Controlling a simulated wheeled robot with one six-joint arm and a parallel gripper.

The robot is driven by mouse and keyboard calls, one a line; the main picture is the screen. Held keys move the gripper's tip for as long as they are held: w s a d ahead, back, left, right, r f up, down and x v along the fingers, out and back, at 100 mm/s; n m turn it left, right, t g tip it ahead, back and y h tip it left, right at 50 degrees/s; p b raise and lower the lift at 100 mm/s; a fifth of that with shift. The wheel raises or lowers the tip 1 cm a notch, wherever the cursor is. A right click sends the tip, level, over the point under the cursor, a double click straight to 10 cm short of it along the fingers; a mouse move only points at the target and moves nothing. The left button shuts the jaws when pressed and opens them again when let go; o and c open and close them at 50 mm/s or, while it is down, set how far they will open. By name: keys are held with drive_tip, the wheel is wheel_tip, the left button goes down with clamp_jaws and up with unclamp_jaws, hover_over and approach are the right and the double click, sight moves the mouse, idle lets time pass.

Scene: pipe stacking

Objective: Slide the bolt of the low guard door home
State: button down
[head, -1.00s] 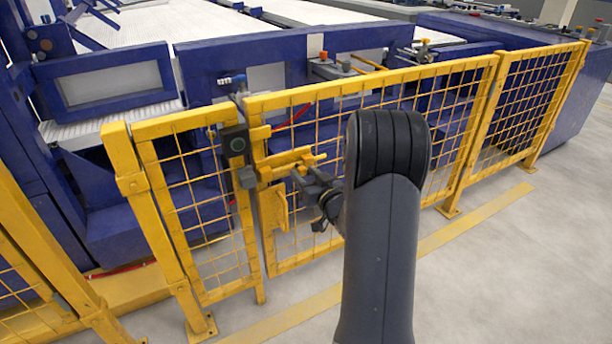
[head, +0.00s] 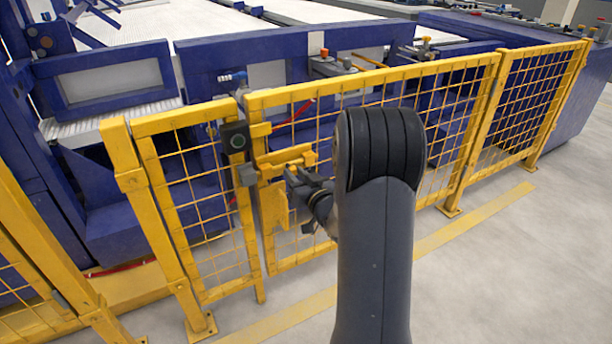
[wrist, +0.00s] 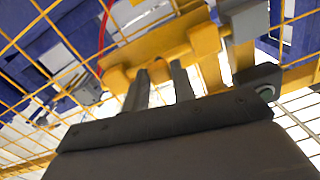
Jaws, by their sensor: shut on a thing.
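The yellow bolt (head: 285,158) lies across the left side of the wide yellow mesh door panel (head: 375,80). A black lock box (head: 236,138) with a green ring and a grey block (head: 246,175) sit at the bolt's left end, by the narrow panel. My gripper (head: 294,172) is at the bolt's right part. The arm hides part of the panel. How far the bolt's tip reaches into the block is unclear.
A narrow mesh panel (head: 200,200) and yellow post (head: 155,230) stand left of the bolt. Blue machinery (head: 230,65) is behind the fence. Grey floor (head: 500,270) is open on the near right side.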

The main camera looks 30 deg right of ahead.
drive_tip(key=shift+a+b, duration=0.3)
drive_tip(key=shift+a, duration=1.2)
drive_tip(key=c, duration=1.2)
unclamp_jaws()
drive_tip(key=shift+a, duration=0.1)
drive_tip(key=shift+o, duration=0.2)
drive_tip(key=shift+s, duration=0.5)
drive_tip(key=p, duration=0.2)
approach(278, 169)
drive_tip(key=s, duration=0.5)
drive_tip(key=shift+s, duration=0.4)
